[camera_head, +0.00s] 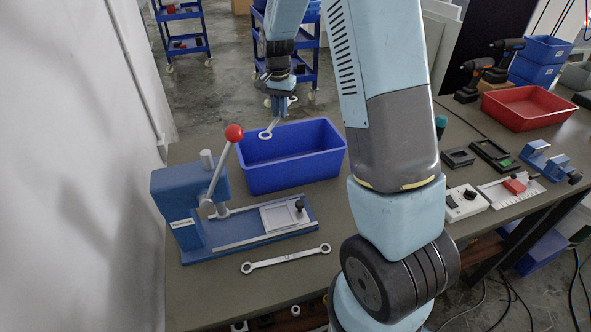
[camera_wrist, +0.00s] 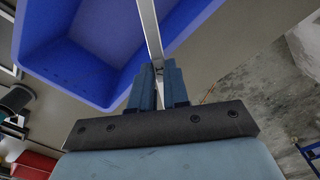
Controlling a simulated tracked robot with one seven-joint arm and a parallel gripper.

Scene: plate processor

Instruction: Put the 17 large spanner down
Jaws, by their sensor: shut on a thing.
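My gripper (camera_head: 280,102) is shut on a grey metal spanner (camera_head: 267,132), held above the back left of the blue bin in the head view. The spanner's ring end points down towards the bin; much of the rest is hidden at my gripper. In the wrist view, the spanner (camera_wrist: 149,28) runs up from between my gripper's fingers (camera_wrist: 158,85), across the view of the bin (camera_wrist: 55,72). No size mark is readable on it. The open blue bin (camera_head: 292,172) stands on the workbench. I cannot tell whether the spanner touches the bin.
A second double-ended spanner (camera_head: 286,259) lies on the bench in front of a blue press (camera_head: 190,205) with a red-knobbed lever (camera_head: 234,133). A red tray (camera_head: 527,107) and small fixtures occupy the right side. Bare bench (camera_head: 205,290) shows at the front left.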

